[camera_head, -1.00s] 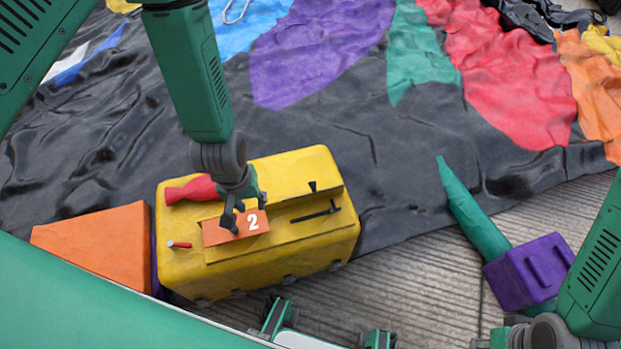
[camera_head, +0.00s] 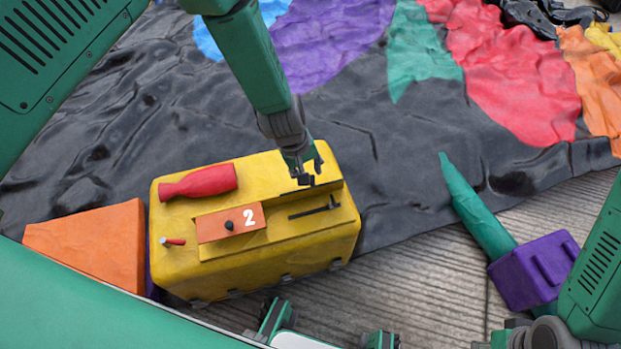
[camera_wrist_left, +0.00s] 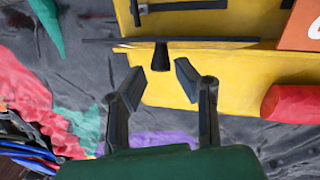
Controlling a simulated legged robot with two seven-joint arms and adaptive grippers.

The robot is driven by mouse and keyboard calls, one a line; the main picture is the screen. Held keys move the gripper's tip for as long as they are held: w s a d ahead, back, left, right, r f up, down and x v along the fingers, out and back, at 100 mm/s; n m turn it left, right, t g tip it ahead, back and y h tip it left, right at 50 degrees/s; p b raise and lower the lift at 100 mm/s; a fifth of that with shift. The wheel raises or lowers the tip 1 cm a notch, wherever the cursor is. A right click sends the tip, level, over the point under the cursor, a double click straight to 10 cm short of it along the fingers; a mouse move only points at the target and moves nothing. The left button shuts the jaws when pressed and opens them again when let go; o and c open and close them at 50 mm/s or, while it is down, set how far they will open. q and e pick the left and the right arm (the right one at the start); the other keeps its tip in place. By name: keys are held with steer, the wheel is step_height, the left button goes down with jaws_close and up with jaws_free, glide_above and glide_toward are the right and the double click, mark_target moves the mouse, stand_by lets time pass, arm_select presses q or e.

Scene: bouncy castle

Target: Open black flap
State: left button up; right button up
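A yellow box (camera_head: 250,255) stands on the floor in the head view. The black flap (camera_head: 279,197) shows there as a thin dark edge along its top. In the left wrist view the flap (camera_wrist_left: 105,42) is seen almost edge-on, with a black knob (camera_wrist_left: 160,57) sticking out towards my gripper. My left gripper (camera_head: 309,180) is above the far right part of the box. In the wrist view its fingers (camera_wrist_left: 154,80) are open and empty, with the knob just ahead of and between their tips.
An orange panel (camera_head: 252,220) marked 2, a red bottle-shaped piece (camera_head: 200,182), a small red peg (camera_head: 173,241) and a black T-shaped piece (camera_head: 315,211) are on the box. An orange block (camera_head: 95,240) stands left; a purple block (camera_head: 535,270) stands right.

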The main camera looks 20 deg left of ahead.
arm_select(q)
steer(key=shift+x, duration=1)
steer(key=shift+f+b, duration=0.2)
steer(key=shift+b, duration=0.1)
steer(key=shift+a, duration=0.1)
